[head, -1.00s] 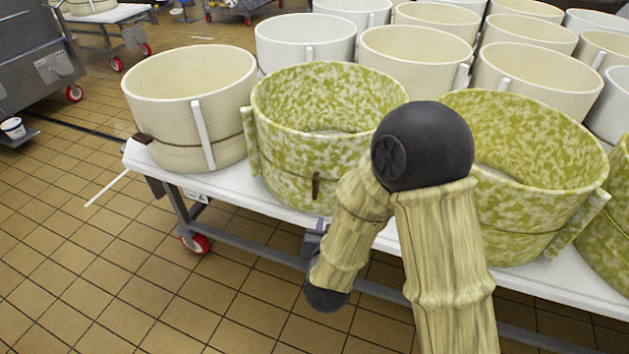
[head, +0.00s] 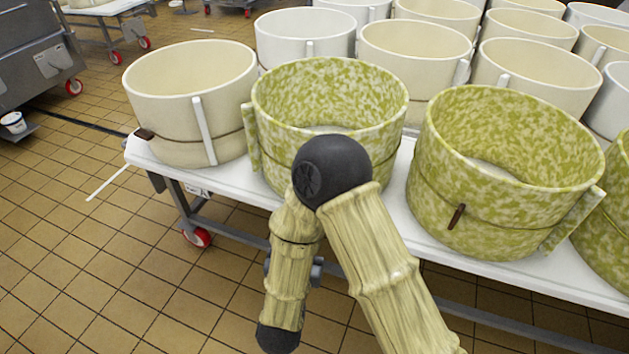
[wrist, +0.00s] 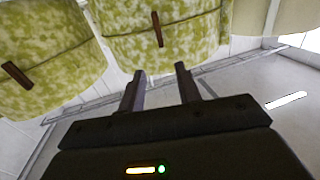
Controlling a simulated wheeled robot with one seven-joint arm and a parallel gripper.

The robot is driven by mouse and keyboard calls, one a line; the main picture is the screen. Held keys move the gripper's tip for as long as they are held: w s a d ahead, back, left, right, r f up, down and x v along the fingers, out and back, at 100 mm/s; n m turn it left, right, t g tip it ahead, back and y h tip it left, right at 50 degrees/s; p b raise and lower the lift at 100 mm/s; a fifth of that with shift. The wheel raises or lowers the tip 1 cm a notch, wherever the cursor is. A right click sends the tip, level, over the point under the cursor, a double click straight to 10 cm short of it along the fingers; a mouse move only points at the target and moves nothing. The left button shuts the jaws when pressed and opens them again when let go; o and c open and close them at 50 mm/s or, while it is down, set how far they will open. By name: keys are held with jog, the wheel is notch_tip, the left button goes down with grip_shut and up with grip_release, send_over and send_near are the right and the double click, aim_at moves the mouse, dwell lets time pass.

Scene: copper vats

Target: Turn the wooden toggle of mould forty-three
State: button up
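My arm hides the middle mould's toggle there. I cannot read any mould number. In the wrist view, my gripper (wrist: 160,69) is open and empty. A green mould (wrist: 195,25) lies ahead of it, its upright toggle (wrist: 157,29) beyond the gap between the fingers. Another green mould (wrist: 50,45) with a tilted toggle (wrist: 17,74) is at left. The head view does not show my gripper.
A cream mould (head: 170,125) with a brown toggle (head: 144,134) stands at the left end of the white wheeled table (head: 400,200). Several cream and white moulds fill the rows behind. The tiled floor (head: 70,260) at left is largely clear.

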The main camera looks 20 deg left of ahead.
jog(key=w, duration=0.5)
jog(key=w+a+b, duration=0.1)
jog(key=w, duration=0.5)
jog(key=w+a, duration=0.1)
jog(key=w, duration=0.4)
jog(key=shift+w, duration=0.3)
grip_shut()
